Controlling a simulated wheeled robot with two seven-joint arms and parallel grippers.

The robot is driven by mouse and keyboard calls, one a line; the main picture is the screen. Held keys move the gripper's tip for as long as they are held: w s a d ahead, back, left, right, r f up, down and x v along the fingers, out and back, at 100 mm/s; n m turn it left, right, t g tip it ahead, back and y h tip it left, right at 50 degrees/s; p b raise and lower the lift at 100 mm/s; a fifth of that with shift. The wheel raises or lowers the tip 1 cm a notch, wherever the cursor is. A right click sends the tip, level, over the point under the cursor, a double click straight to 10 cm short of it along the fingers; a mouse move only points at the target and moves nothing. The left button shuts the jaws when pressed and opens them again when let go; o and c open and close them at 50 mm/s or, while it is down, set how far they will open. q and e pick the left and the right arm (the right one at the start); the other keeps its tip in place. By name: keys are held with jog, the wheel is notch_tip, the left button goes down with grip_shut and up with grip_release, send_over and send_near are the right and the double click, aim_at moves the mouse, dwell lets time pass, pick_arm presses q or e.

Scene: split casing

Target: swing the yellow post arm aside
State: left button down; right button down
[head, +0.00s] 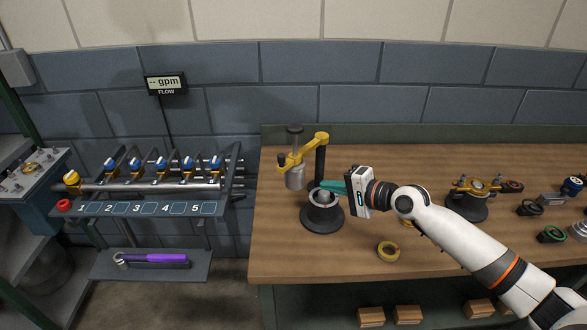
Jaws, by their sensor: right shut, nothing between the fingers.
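The yellow post arm (304,150) is fixed to the upper part of a dark post (319,160) on the wooden bench. It reaches left and towards me from the post, and a grey cylinder (296,178) hangs under its outer end. A dark round casing base (321,215) stands on the bench in front of the post, below and slightly right of the cylinder. My right gripper (326,187) is shut and empty, its teal fingers pointing left at the top of the casing base. I cannot tell whether they touch it. My left gripper is not in view.
A yellow ring (388,250) lies on the bench in front of my right gripper. A second fixture (467,202) and several small parts stand to the right. A numbered valve rack (150,190) and a purple-handled tool (155,258) on a shelf are left of the bench.

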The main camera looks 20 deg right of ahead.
jog(key=r+p+x, duration=0.1)
jog(key=p+x, duration=0.1)
jog(key=x, duration=0.9)
jog(key=shift+w+a, duration=0.25)
jog(key=shift+w, duration=0.15)
jog(key=shift+f, duration=0.1)
